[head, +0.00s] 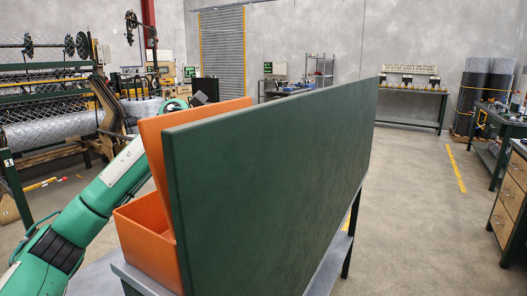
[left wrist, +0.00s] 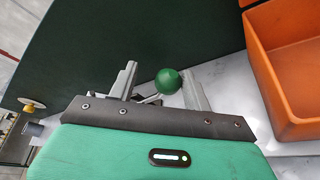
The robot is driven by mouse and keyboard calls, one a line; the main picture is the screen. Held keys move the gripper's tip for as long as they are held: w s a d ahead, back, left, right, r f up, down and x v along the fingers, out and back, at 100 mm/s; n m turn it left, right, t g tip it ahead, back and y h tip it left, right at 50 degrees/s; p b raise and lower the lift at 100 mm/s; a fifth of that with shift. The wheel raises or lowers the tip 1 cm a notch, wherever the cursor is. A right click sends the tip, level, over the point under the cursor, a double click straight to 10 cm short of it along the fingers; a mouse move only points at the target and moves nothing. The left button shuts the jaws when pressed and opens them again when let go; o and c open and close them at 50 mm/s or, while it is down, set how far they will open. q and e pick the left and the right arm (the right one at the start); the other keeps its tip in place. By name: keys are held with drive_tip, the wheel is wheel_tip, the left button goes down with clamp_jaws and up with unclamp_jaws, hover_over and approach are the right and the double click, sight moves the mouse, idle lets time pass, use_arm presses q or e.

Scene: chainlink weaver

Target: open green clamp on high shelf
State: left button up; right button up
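A round green knob (left wrist: 168,81) on a thin metal lever shows in the left wrist view; it looks like the green clamp's handle. My left gripper (left wrist: 160,88) is open, with its two grey fingers on either side of the knob. There is a gap on the left finger's side; the knob is close to the right finger, and I cannot tell if they touch. The clamp's body is mostly hidden behind my gripper. In the head view my left arm reaches up behind an orange bin, and the clamp and gripper fingers are hidden. My right gripper is not in view.
A large dark green panel (head: 270,160) stands tall in front of me. An orange bin (head: 148,245) with a raised orange side or lid stands at its left end on a grey bench; an orange bin (left wrist: 295,60) also shows right of the gripper. Open floor (head: 420,210) lies to the right.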

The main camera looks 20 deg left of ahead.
use_arm(q)
drive_tip(key=v, duration=1.2)
drive_tip(key=shift+b, duration=0.35)
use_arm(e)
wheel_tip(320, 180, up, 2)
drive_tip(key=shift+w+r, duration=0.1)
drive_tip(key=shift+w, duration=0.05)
use_arm(q)
drive_tip(key=shift+a, duration=0.15)
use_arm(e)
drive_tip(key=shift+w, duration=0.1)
